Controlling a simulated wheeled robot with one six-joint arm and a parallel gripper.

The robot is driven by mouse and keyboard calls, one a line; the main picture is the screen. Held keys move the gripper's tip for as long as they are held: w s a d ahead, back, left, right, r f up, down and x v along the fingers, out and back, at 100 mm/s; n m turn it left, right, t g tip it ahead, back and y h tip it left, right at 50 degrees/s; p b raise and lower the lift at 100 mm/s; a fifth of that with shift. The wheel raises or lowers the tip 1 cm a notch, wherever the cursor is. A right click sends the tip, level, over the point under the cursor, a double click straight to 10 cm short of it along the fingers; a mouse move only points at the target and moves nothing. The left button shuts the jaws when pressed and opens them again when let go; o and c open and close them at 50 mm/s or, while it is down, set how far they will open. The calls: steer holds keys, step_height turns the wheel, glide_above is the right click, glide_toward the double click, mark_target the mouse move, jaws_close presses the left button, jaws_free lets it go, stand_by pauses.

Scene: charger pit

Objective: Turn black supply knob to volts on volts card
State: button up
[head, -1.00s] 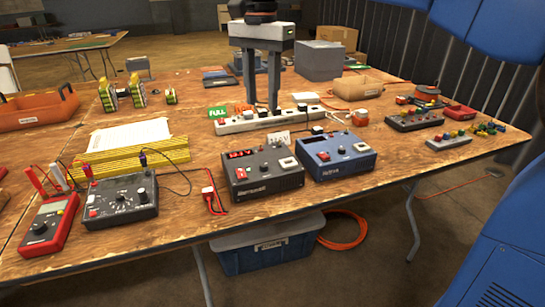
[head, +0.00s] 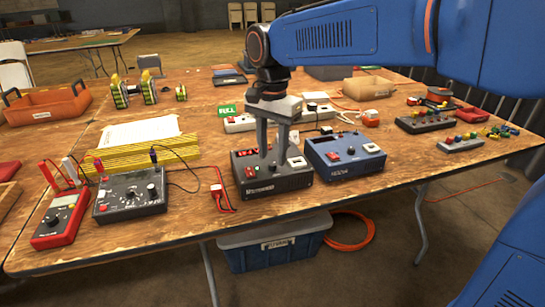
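The black supply (head: 290,183) stands near the front edge of the table, with a red display at its left and a white switch at its right. My gripper (head: 273,161) points down over its top, its fingers apart on either side of where the knob would be. The knob is hidden by the fingers, so I cannot tell whether they touch it. A small gap shows between the fingers. The volts card is hidden behind my gripper.
A blue supply (head: 345,155) stands close to the right of the black one. A red-plugged lead (head: 217,190) lies to the left, beside a black meter box (head: 130,196). A white power strip (head: 240,124) lies behind. My arm passes overhead.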

steer(key=shift+f, duration=1.05)
jaws_close()
